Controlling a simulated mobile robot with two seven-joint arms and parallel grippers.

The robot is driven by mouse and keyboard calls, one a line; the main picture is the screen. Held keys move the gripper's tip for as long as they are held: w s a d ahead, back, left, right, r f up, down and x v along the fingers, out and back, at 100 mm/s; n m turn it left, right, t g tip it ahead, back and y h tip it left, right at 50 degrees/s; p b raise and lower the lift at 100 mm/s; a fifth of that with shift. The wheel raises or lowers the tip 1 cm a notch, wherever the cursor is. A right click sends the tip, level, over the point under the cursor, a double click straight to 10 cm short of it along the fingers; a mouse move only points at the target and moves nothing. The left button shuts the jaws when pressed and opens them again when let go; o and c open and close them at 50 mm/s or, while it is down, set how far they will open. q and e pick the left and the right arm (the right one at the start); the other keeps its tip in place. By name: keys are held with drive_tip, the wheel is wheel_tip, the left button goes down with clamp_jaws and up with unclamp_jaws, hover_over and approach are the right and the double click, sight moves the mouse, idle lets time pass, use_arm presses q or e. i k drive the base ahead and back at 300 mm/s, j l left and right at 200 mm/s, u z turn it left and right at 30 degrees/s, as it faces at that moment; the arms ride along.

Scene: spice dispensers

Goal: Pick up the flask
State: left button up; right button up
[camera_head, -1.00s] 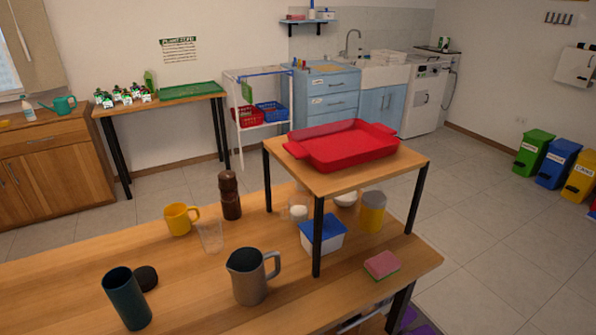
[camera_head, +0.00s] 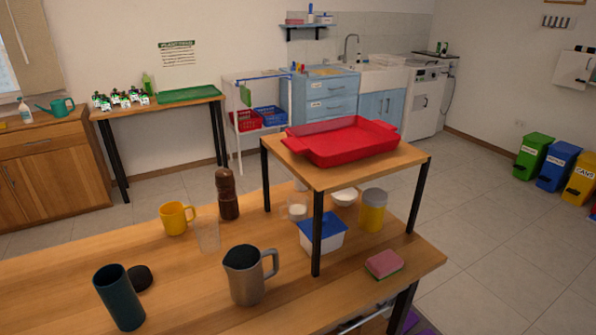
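A dark teal, open-topped cylinder (camera_head: 120,299), which looks like the flask, stands upright at the front left of the wooden table. A round black lid (camera_head: 139,277) lies on the table just behind it to the right. A grey metal jug (camera_head: 246,277) with a handle stands to the right of the cylinder, apart from it. Neither of my grippers shows in the head view.
The wooden table (camera_head: 190,276) also bears a yellow mug (camera_head: 175,219), a clear glass (camera_head: 207,235), a brown mill (camera_head: 227,195) and a sponge (camera_head: 383,264). A raised shelf (camera_head: 330,178) carries a red tray (camera_head: 345,146). Under it are a blue-lidded box (camera_head: 322,236) and a yellow jar (camera_head: 373,212).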

sight(121, 299)
drive_tip(key=u, duration=1.3)
